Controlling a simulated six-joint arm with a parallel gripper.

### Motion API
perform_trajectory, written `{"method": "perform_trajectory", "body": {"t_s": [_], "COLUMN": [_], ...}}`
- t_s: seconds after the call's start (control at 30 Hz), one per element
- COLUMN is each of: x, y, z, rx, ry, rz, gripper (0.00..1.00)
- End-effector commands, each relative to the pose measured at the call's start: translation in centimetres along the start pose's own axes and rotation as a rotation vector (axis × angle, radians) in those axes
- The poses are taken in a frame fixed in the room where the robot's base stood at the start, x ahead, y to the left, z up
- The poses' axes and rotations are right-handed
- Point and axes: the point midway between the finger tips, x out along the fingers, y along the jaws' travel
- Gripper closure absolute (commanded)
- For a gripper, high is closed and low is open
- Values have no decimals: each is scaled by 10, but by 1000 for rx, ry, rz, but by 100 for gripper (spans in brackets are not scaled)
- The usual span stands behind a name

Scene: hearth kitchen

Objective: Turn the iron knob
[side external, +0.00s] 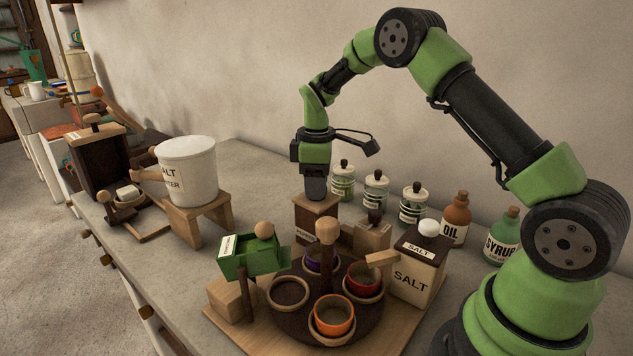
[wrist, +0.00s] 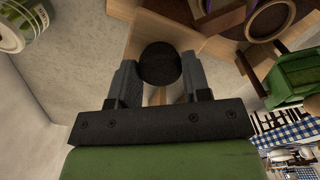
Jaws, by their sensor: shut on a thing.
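The iron knob (wrist: 160,62) is a dark, rounded black piece between my two fingers in the wrist view. It sits over a small wooden box, whose label and front show below my gripper in the side view (side external: 316,218). My gripper (side external: 315,188) points straight down onto the top of this box. In the wrist view my gripper (wrist: 160,80) has a finger on each side of the knob and is shut on it. In the side view the fingers hide the knob, so its turn angle cannot be told.
A round dark turntable (side external: 288,318) with several bowls stands in front of the box, with a green scoop-like box (side external: 245,258) to its left. A salt box (side external: 414,275) stands to the right. Several glass jars (side external: 376,188) stand close behind, by the wall.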

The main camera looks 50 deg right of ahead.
Motion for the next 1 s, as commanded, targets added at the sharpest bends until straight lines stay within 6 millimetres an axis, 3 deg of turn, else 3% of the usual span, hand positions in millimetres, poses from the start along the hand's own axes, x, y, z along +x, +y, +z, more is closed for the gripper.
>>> {"method": "perform_trajectory", "body": {"t_s": [0.37, 1.0], "x": [-1, -1], "y": [0, 0], "z": [0, 0], "rx": [132, 716], "ry": [0, -1], "rz": [-1, -1], "gripper": [80, 80]}}
